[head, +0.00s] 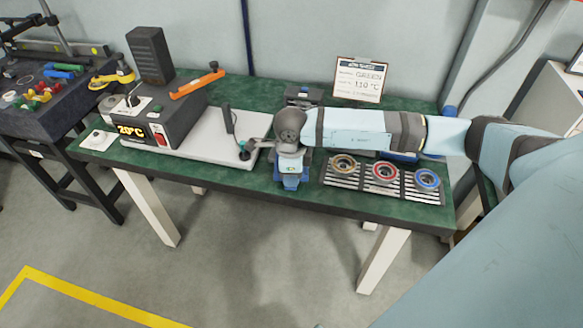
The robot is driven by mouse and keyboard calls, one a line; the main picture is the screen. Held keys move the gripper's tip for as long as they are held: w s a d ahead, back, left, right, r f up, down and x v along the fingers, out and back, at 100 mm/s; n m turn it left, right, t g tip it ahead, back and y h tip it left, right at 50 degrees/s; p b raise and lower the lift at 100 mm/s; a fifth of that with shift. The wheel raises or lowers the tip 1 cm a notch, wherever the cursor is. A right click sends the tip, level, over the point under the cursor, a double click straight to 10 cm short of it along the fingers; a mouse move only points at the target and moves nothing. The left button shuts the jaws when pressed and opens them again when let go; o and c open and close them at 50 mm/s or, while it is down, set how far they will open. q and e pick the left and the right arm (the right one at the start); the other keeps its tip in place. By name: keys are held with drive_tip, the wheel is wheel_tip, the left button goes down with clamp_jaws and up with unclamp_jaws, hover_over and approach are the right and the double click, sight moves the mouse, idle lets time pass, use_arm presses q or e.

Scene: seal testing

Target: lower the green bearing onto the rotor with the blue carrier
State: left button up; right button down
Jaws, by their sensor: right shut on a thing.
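My right gripper (290,167) hangs at the front edge of the green bench, under the wrist of the arm that comes in from the right. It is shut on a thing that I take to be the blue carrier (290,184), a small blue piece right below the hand. The fingertips are too small and covered to make out. I cannot pick out the green bearing or the rotor for sure. A small dark piece with a teal top (244,150) stands just left of the hand. My left gripper is not in view.
A slotted rack (333,180) right of the hand holds ochre, red and blue rings. A card (360,80) reading 110°C stands behind. Bare green bench (235,186) lies along the front.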

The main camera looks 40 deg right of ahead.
drive_tip(key=shift+s+a, duration=0.3)
drive_tip(key=shift+s, duration=0.1)
drive_tip(key=shift+r, duration=0.15)
drive_tip(key=shift+r+p, duration=2.5)
drive_tip(key=shift+r, duration=1.9)
